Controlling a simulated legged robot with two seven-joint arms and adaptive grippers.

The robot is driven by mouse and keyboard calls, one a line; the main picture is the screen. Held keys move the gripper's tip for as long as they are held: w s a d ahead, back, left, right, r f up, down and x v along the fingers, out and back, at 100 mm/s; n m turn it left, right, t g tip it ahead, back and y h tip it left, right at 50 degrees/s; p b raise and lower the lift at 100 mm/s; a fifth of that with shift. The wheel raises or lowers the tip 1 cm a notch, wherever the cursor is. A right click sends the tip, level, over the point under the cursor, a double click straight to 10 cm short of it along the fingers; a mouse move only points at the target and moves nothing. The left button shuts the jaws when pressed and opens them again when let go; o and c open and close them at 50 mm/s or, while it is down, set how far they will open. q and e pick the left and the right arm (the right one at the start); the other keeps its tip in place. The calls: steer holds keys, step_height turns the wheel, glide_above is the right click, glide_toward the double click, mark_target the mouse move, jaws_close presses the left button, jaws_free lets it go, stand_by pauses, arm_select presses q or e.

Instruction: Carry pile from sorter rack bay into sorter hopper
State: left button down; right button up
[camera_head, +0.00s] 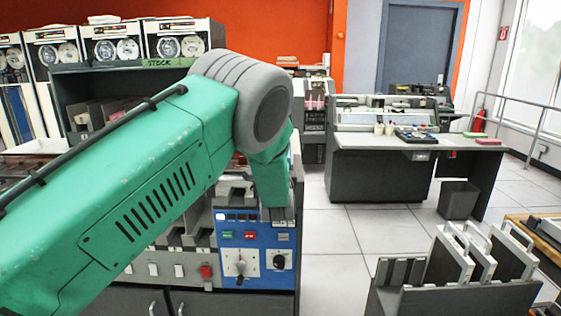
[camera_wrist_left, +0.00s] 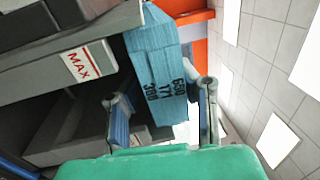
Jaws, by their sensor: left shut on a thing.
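A pile of blue cards (camera_wrist_left: 155,62) with black numbers on its edge shows in the left wrist view. My left gripper (camera_wrist_left: 162,112) is shut on the pile, with one finger on each side. The pile is beside a grey wall (camera_wrist_left: 40,70) with a red and white MAX label (camera_wrist_left: 88,62); I cannot tell whether they touch. In the head view my green left arm crosses from the left to the sorter's right end and hides the pile. The sorter's blue control panel (camera_head: 255,240) and grey pockets (camera_head: 198,232) show below the arm. My right gripper is out of view.
A dark rack marked STOCK (camera_head: 150,64) stands behind the arm. A desk with a machine (camera_head: 385,112) stands at back centre, with a dark bin (camera_head: 458,199) by it. A grey rack with upright handled plates (camera_head: 455,300) is at front right. Tiled floor lies between.

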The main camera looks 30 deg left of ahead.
arm_select(q)
steer(key=shift+f, duration=0.3)
steer(key=shift+f, duration=0.1)
steer(key=shift+f+b, duration=0.45)
steer(key=shift+f, duration=0.05)
steer(key=shift+f+b, duration=0.4)
steer(key=shift+f, duration=0.2)
steer(key=shift+f+b, duration=0.35)
steer(key=shift+f, duration=0.2)
steer(key=shift+f+b, duration=0.4)
steer(key=shift+f, duration=0.25)
